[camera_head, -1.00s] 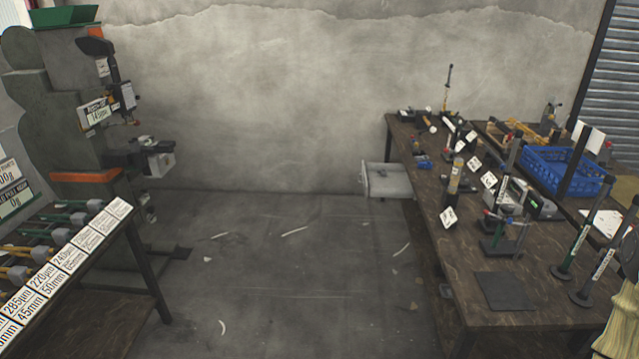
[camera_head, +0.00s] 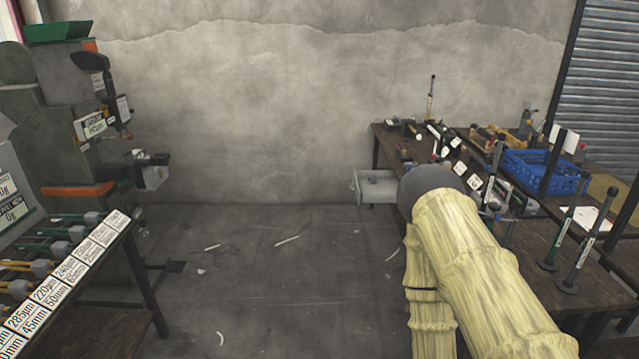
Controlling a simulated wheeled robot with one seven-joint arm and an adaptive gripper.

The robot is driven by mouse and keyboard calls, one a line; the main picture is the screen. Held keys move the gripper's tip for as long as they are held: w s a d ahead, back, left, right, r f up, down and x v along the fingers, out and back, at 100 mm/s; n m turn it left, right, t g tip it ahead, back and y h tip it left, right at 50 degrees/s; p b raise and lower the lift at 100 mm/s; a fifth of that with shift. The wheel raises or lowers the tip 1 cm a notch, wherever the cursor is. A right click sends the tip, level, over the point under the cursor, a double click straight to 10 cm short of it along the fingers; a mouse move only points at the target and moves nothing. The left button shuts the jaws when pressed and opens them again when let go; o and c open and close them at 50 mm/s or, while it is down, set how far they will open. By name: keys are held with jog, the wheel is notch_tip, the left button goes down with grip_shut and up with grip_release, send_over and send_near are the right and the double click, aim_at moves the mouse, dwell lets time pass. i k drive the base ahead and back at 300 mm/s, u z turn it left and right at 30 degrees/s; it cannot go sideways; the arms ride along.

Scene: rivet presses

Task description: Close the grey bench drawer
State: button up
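The grey bench drawer (camera_head: 376,186) sticks out to the left from under the far end of the wooden workbench (camera_head: 386,137). It stands open, with its front face toward the left and a small handle on it. My arm, in a pale yellow cover with a dark grey rounded joint, reaches up from the lower right and hides the near part of the bench. The arm's joint is just right of the drawer in the picture; I cannot tell the distance between them. My gripper is not in view.
A blue crate (camera_head: 545,171), black stands and small tools crowd the bench top. A green-grey rivet press (camera_head: 72,130) stands at the left, with a labelled rack (camera_head: 75,265) before it. The concrete floor (camera_head: 270,260) between is open, with a few scraps.

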aim_at(386, 186)
jog(key=u, duration=0.45)
jog(key=i, duration=0.95)
jog(key=z, duration=0.45)
jog(key=i, duration=0.9)
jog(key=z, duration=0.65)
jog(key=k, duration=0.65)
jog(key=u, duration=0.5)
jog(key=i, duration=1.15)
jog(key=z, duration=0.1)
